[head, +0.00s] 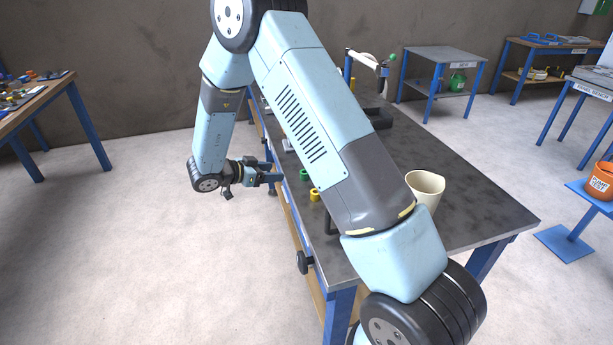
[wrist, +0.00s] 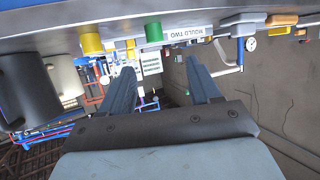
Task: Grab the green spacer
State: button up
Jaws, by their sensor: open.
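The green spacer (head: 304,174) stands near the left long edge of the dark-topped workbench in the head view. It also shows at the upper middle of the wrist view (wrist: 153,32), which looks upside down. A yellow spacer (head: 315,194) stands close by it, nearer the camera; it shows left of the green one in the wrist view (wrist: 91,43). My gripper (head: 270,173) is open and empty beside the bench's left edge, apart from the green spacer. In the wrist view its two fingers (wrist: 158,68) are spread, with the green spacer seen above the gap between them.
The workbench (head: 480,222) has a cream cup (head: 425,186) toward its right side. My arm crosses over the bench and hides part of its top. A black knob (head: 304,262) sticks out from the bench's left side. The floor left of the bench is clear.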

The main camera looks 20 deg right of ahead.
send_near(303, 172)
jog(key=x, duration=0.5)
jog(key=shift+w+a+f, duration=0.1)
jog(key=shift+w+a, duration=0.05)
jog(key=shift+w, duration=0.25)
jog(key=shift+s+x, duration=0.2)
jog(key=shift+x, duration=1.15)
jog(key=shift+s+x, duration=0.15)
jog(key=shift+x, duration=1.2)
jog(key=shift+c, duration=0.3)
jog(key=c, duration=1)
